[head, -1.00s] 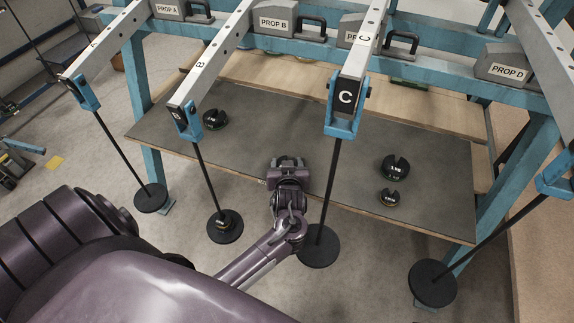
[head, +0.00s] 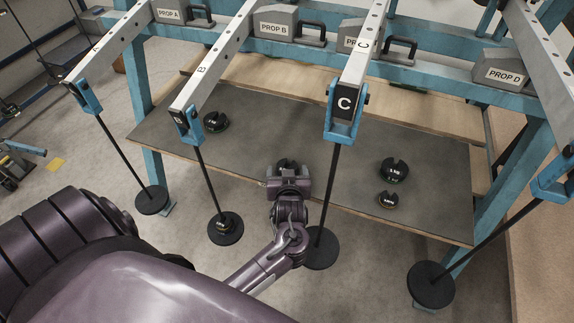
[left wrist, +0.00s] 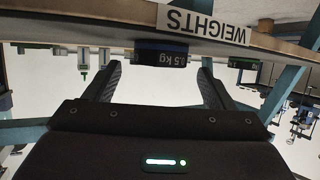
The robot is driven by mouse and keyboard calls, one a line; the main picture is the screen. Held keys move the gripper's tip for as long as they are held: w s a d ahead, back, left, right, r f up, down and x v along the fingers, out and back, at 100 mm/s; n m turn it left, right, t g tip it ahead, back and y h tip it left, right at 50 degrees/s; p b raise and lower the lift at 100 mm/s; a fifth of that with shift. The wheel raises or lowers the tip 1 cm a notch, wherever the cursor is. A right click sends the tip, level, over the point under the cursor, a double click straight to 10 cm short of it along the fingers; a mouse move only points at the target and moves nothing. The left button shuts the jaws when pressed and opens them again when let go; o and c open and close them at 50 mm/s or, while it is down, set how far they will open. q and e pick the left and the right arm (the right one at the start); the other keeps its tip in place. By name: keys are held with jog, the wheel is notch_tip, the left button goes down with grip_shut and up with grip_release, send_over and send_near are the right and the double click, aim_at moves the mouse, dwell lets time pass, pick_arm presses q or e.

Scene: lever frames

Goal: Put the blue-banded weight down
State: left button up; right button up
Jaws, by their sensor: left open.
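The blue-banded weight (head: 286,164), a dark disc, is on the grey shelf (head: 330,165) near its front edge, mostly hidden behind my left gripper (head: 288,172) in the head view. In the left wrist view, which is upside down, the weight (left wrist: 161,52) shows its blue band and a partly visible kg marking, and it rests against the shelf surface. The fingers of my left gripper (left wrist: 160,75) are open, spread wider than the weight, with their tips just short of it or beside it. My right gripper is not in view.
A green-banded weight (head: 216,122) is at the shelf's back left. A larger weight (head: 394,171) and a smaller one (head: 388,199) are at the right. Rod hangers B (head: 212,190) and C (head: 326,200) hang either side of my left arm. Lever beams cross above.

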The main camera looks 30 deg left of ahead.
pick_arm(q)
jog(key=p+v, duration=0.1)
jog(key=v, duration=0.7)
jog(key=shift+s+d+p, duration=0.2)
jog(key=shift+p, duration=0.1)
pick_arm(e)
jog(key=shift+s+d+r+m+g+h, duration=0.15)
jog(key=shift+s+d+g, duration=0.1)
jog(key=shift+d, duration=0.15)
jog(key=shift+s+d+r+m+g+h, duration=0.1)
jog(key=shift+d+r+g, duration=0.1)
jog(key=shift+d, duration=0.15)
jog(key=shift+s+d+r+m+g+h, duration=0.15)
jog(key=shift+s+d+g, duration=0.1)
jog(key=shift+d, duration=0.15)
